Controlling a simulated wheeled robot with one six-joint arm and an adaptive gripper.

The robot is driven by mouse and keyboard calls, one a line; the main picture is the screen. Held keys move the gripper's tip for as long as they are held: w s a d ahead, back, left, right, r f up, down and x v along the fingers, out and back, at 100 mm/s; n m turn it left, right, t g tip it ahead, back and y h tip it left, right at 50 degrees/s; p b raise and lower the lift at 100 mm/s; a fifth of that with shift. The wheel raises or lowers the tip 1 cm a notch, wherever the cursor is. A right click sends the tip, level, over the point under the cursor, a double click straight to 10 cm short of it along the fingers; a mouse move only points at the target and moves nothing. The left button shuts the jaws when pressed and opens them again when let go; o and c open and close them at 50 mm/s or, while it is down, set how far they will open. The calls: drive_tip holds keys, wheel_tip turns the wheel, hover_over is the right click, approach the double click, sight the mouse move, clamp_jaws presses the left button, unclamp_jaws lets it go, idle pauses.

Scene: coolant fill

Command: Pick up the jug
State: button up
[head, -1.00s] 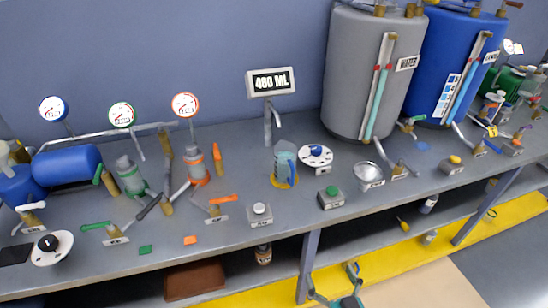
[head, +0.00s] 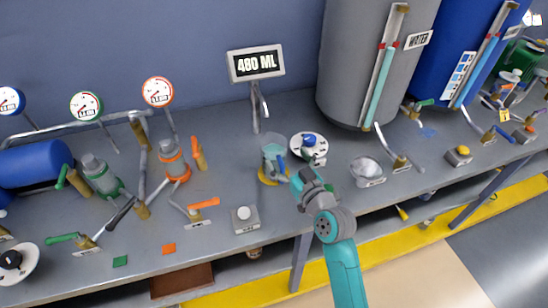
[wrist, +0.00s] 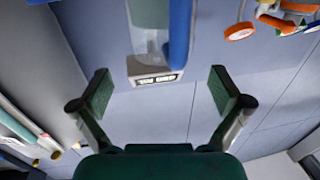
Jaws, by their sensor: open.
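The jug (head: 271,153) is see-through and bluish with a blue handle on its right side. It stands upright on a round yellow pad (head: 267,181) below a spout. My gripper (head: 299,182) is just right of and in front of the jug, by the handle side. In the wrist view the jug (wrist: 145,38) and its blue handle (wrist: 180,35) show at the top, beyond the open fingers. My gripper (wrist: 160,88) has its fingers wide apart with nothing between them. In the head view my arm partly hides the handle, and whether the gripper touches it cannot be told.
A display (head: 256,63) reading 480 ML and its spout stand behind the jug. A white dial with a blue knob (head: 309,146) is close on the right. A grey water tank (head: 360,70) stands behind right. A white button box (head: 245,219) is front left.

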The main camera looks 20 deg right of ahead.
sight(280, 152)
drive_tip(key=shift+w+a, duration=0.2)
drive_tip(key=shift+w, duration=0.75)
drive_tip(key=shift+w+a, duration=0.25)
drive_tip(key=shift+w, duration=0.7)
drive_tip(key=shift+w+a, duration=0.2)
drive_tip(key=shift+w, duration=0.75)
